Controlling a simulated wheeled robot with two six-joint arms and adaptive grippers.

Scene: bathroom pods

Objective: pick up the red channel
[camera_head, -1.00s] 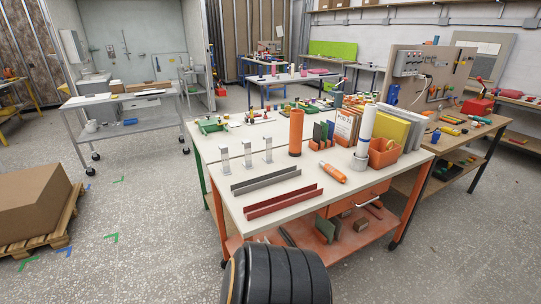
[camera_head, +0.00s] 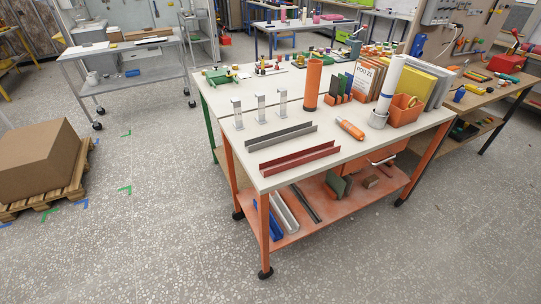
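The red channel (camera_head: 300,159) is a long, U-shaped profile lying flat near the front edge of the white-topped workbench (camera_head: 358,150). A grey channel (camera_head: 282,137) of similar shape lies just behind it, roughly parallel and apart from it. Neither of my grippers shows in the head view.
Behind the channels stand several clear upright holders (camera_head: 260,107) and an orange cylinder (camera_head: 312,84). An orange-handled tool (camera_head: 350,129) lies to the right, near an orange bin (camera_head: 404,110). More profiles lie on the lower shelf (camera_head: 330,208). Floor in front is clear.

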